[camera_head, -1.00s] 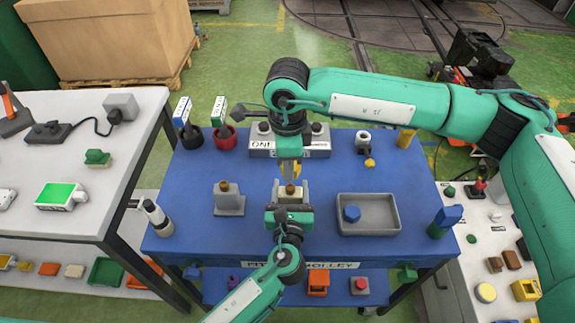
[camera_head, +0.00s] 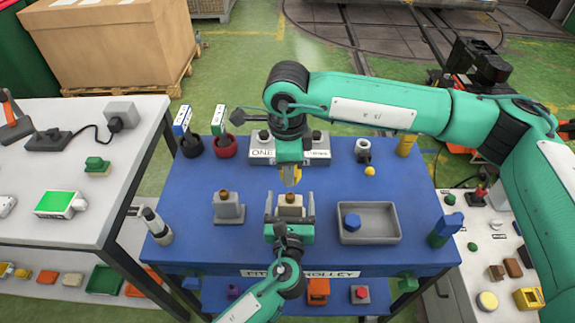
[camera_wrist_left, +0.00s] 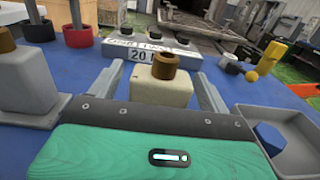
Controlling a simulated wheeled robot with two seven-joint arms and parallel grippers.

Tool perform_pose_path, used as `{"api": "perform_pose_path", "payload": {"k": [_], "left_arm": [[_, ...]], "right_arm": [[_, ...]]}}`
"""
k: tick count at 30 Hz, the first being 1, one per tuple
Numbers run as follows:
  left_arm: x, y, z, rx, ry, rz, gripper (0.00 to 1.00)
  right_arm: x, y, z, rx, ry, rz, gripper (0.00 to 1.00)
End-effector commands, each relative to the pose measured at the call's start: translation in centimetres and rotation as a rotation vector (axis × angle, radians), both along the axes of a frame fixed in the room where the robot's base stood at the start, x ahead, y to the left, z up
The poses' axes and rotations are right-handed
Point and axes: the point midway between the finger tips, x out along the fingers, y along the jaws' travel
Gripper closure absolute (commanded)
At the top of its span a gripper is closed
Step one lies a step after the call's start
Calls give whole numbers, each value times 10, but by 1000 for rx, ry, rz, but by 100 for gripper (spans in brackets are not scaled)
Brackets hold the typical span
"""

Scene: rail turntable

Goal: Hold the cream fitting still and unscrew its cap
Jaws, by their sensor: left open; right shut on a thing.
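The cream fitting (camera_head: 291,211) stands upright on the blue trolley, with a bare brown neck (camera_head: 290,198) on top; it also shows in the left wrist view (camera_wrist_left: 161,91). My left gripper (camera_head: 290,208) is open. Its fingers stand either side of the fitting, with gaps visible in the left wrist view (camera_wrist_left: 160,92).
A grey fitting (camera_head: 229,211) with a brown neck stands left. A grey tray (camera_head: 384,236) holding a blue hexagonal piece (camera_head: 352,221) lies right. A labelled block (camera_head: 263,153) stands behind. Red and black cups hold upright tools at back left. Blue surface is free between these.

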Motion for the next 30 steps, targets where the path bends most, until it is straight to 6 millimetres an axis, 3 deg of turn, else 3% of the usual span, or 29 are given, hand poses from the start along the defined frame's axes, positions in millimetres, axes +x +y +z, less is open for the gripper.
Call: {"api": "perform_pose_path", "payload": {"k": [9, 15, 21, 30], "left_arm": [[-66, 1, -2, 0, 5, -2, 20], [-97, 2, -1, 0, 3, -1, 20], [-109, 2, 0, 0, 1, 0, 20], [-109, 2, -1, 0, 2, -1, 20]], "right_arm": [[0, 0, 0, 0, 0, 0, 92], [0, 0, 0, 0, 0, 0, 92], [0, 0, 0, 0, 0, 0, 92], [0, 0, 0, 0, 0, 0, 92]]}}
